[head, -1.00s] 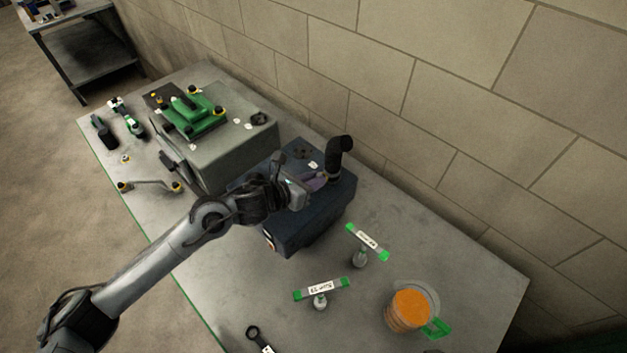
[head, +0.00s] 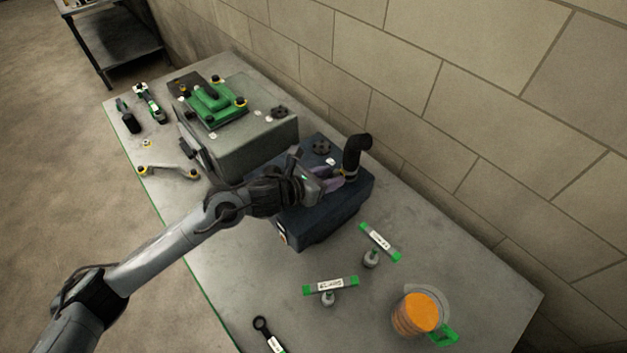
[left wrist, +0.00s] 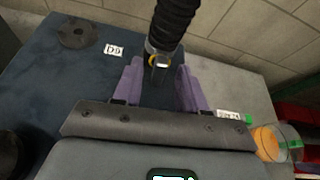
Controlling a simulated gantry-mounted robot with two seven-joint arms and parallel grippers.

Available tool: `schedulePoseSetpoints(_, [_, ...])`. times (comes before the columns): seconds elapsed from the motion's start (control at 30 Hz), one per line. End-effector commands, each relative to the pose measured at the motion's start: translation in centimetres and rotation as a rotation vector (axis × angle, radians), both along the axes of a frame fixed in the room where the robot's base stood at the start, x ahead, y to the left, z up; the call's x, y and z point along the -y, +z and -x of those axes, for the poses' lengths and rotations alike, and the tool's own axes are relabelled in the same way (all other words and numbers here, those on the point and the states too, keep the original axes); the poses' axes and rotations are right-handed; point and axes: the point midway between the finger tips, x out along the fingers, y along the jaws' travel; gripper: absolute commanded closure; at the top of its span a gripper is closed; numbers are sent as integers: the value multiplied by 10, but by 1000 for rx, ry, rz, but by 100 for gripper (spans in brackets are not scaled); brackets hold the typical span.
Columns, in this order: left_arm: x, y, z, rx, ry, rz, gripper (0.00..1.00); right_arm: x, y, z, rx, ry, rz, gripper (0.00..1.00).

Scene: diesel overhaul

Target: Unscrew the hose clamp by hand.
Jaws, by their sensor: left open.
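The black hose (head: 357,152) rises, bent at its top, from the dark blue block (head: 322,217). It also shows in the left wrist view (left wrist: 173,22). The hose clamp (left wrist: 154,52), a metal band with a yellow ring and a small bright screw housing, sits around the hose's lower end. My left gripper (head: 341,178) is open. In the left wrist view its two purple fingers (left wrist: 158,72) stand on either side of the clamp's screw, with a gap showing on both sides. I cannot tell how far beyond the fingertips the clamp lies. My right gripper is not in view.
A grey block (head: 240,138) with a green part (head: 215,102) stands left of the blue block. Two green-ended labelled bars (head: 331,285) (head: 379,241) and a clear container with orange contents (head: 417,314) are at the right. A stone wall (head: 480,120) runs behind the bench.

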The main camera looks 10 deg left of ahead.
Motion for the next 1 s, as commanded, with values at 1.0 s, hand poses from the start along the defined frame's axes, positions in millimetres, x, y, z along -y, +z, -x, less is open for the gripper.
schedulePoseSetpoints(1.0, [-61, 38, 71, -1, 0, -1, 58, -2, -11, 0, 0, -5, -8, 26])
